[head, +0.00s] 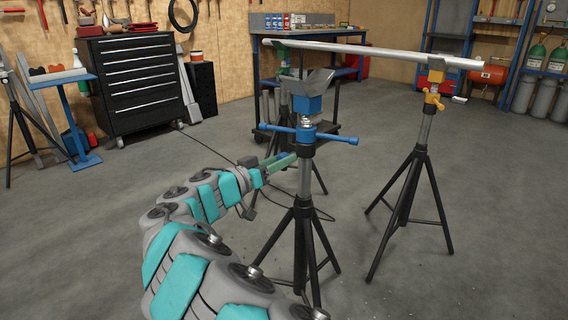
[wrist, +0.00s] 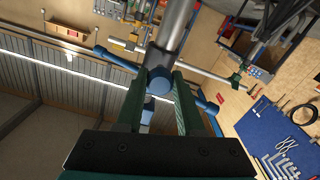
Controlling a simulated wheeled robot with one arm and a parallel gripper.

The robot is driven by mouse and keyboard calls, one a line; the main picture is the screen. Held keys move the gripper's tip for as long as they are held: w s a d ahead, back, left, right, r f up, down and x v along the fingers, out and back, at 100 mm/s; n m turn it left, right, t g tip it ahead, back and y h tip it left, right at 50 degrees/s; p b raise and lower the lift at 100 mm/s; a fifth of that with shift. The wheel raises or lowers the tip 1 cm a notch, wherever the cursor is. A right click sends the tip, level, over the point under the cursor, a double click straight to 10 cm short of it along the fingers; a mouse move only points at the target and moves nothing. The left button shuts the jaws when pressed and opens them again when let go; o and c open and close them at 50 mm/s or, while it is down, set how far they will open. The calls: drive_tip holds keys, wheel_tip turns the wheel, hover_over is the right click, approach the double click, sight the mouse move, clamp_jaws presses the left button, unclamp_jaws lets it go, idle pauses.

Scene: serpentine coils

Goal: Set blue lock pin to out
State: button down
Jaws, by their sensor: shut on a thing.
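The blue-fitted stand (head: 307,190) stands upright in the middle of the head view, with a blue collar, a blue cross handle (head: 340,139) and a blue block under a grey V-shaped head. My gripper (head: 285,160) reaches in from the left, at the post just below the cross handle. In the wrist view my gripper's green fingers (wrist: 160,84) are closed around a blue part at the post, which I take as the blue lock pin (wrist: 148,110). The pin is hidden in the head view, so I cannot tell how far out it sits.
A long pale pipe (head: 380,53) rests on a yellow-fitted stand (head: 424,130) at the right and a green-fitted stand (head: 284,75) behind. A black tool chest (head: 138,85) and a blue workbench (head: 258,60) stand at the back. The floor at front right is clear.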

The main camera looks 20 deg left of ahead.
drive_tip(key=shift+s+a, duration=0.1)
drive_tip(key=c, duration=0.5)
unclamp_jaws()
drive_tip(key=shift+s, duration=0.15)
drive_tip(key=shift+b+v, duration=0.5)
drive_tip(key=shift+v, duration=3.4)
